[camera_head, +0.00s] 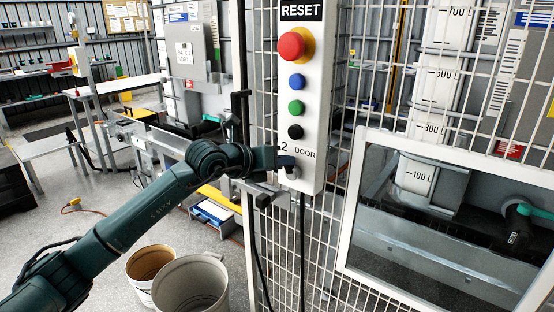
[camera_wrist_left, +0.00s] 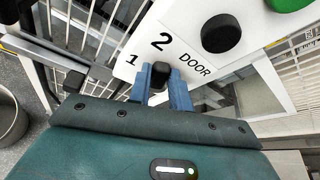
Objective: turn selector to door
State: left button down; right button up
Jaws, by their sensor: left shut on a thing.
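The white control box (camera_head: 312,75) hangs on the mesh fence. The selector (camera_head: 292,173) is low on it, under the printed marks 2 and DOOR. In the left wrist view the dark selector knob (camera_wrist_left: 160,70) shows, with 1, 2 and DOOR printed around it. My left gripper (camera_head: 287,163) is at the selector. In the left wrist view its blue fingers (camera_wrist_left: 161,80) are shut on the knob, one on each side. The fingers hide part of the knob, so I cannot tell which mark it points to. My right gripper is not in view.
Above the selector are a black button (camera_head: 295,132), a green one (camera_head: 296,108), a blue one (camera_head: 297,82) and a red mushroom button (camera_head: 292,46). A framed window (camera_head: 352,200) stands to the right. Buckets (camera_head: 190,285) stand on the floor below my arm.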

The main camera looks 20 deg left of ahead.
aim_at(299, 163)
pick_arm(q)
jog(key=m+y+b, duration=0.1)
jog(key=b, duration=0.1)
jog(key=d+m+y+b, duration=0.1)
jog(key=m+b, duration=0.1)
jog(key=b, duration=0.1)
jog(key=s+d+m+t+y+b, duration=0.1)
jog(key=m+b, duration=0.1)
jog(key=b, duration=0.1)
jog(key=shift+d, duration=0.25)
jog(key=shift+d+m+y+b, duration=0.15)
jog(key=shift+m+y+b, duration=0.2)
jog(key=shift+b, duration=0.2)
jog(key=shift+y+b, duration=0.25)
jog(key=shift+b, duration=0.05)
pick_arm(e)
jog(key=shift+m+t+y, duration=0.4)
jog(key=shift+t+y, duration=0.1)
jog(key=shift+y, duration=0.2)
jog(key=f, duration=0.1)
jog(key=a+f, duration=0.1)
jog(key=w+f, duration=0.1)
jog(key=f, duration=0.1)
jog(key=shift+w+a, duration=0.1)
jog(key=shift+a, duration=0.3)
pick_arm(q)
jog(key=shift+d+m, duration=0.1)
jog(key=shift+m, duration=0.15)
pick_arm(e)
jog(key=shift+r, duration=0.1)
